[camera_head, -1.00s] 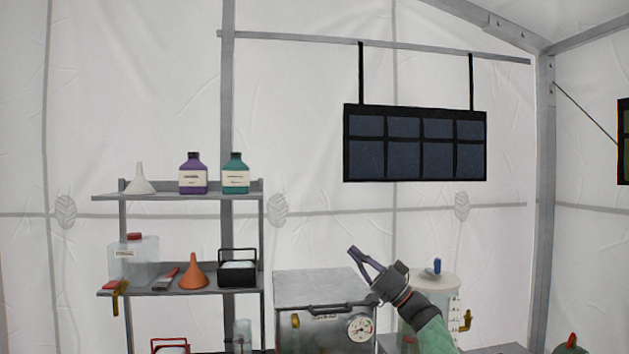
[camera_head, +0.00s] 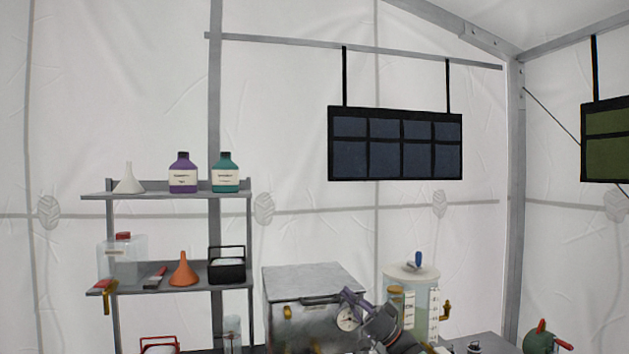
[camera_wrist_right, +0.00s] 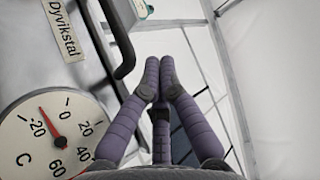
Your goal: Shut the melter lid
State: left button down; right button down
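A grey metal box (camera_head: 312,282) stands at the bottom centre of the head view, with a dark bar handle along its upper front and a round dial (camera_head: 348,318). Its flat top looks level and closed. A pale cylindrical tank (camera_head: 428,315) with a brass tap and a blue-knobbed lid (camera_head: 411,272) stands to its right. I cannot tell which is the melter. My right gripper (camera_head: 350,297) is in front of the box's right side. In the wrist view, its purple fingers (camera_wrist_right: 159,68) meet at the tips, empty, beside the dark handle (camera_wrist_right: 117,35). My left gripper is not in view.
A grey shelf (camera_head: 160,277) at left holds bottles, funnels, a clear canister and a black caddy. A dark pocket panel (camera_head: 395,145) hangs above. A red and green item (camera_head: 545,340) stands at lower right. The air above the box is clear.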

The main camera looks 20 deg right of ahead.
jog(key=shift+f+n+g+y, duration=0.4)
jog(key=shift+f+n+y, duration=0.1)
jog(key=shift+f, duration=0.4)
jog(key=shift+f, duration=0.45)
jog(key=v, duration=1.1)
jog(key=shift+s+d+r, duration=0.25)
jog(key=shift+s+d, duration=0.1)
jog(key=shift+d, duration=0.1)
